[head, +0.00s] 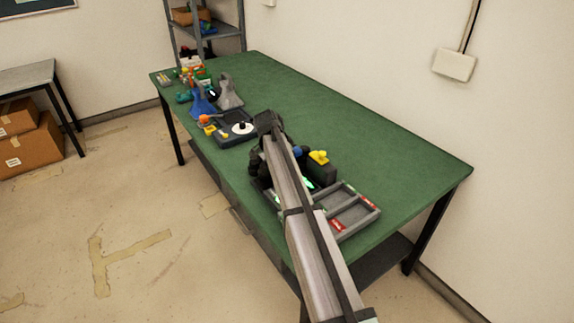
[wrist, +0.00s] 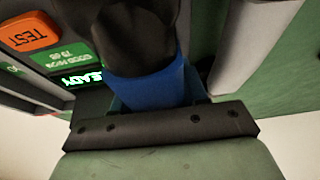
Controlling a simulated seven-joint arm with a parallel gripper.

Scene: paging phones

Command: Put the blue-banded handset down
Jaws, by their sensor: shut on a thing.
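The blue-banded handset shows in the wrist view as a black body with a wide blue band (wrist: 152,84). My gripper (wrist: 160,108) is shut on it at the band; a dark jaw bar crosses just below the blue. The handset's ends are out of this view. In the head view my arm hides most of the gripper and the handset; a small blue patch (head: 298,152) shows just right of the arm. I cannot tell whether the handset touches anything beneath it.
A test unit with an orange TEST button (wrist: 32,32) and a lit green READY display (wrist: 82,80) is close beside the handset. A grey sectioned tray (head: 355,211) is right of my arm, near a dark box with a yellow top (head: 319,157). The green table's (head: 375,145) right side is clear.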

